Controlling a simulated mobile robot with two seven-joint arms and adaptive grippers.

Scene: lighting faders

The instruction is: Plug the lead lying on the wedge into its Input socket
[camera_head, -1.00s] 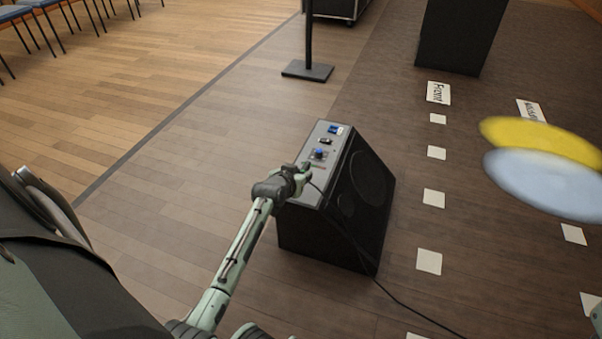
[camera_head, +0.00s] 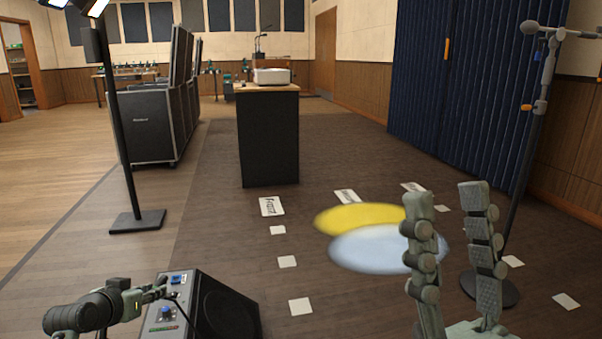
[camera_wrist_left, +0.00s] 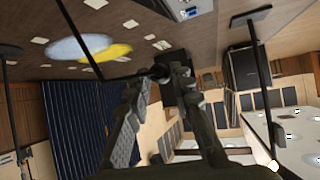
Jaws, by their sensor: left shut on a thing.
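The wedge is a black speaker box (camera_head: 228,308) with a grey panel (camera_head: 152,325), at the bottom left of the head view. Blue fittings (camera_head: 166,314) show on the panel; I cannot tell which is the Input socket. My left gripper (camera_head: 160,287) is beside and over the panel's left side. In the left wrist view its fingers (camera_wrist_left: 166,72) are shut on the black lead (camera_wrist_left: 78,38), which runs off to the upper left. The plug end is not clear. The panel also shows at the top of that view (camera_wrist_left: 188,9). My right gripper (camera_head: 446,195) is open and empty.
A light stand (camera_head: 137,221) stands behind the wedge at the left. Black cases (camera_head: 150,125) and a black plinth (camera_head: 268,140) stand farther back. A microphone stand (camera_head: 490,288) is at the right. White floor markers (camera_head: 288,262) lie right of the wedge on open floor.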

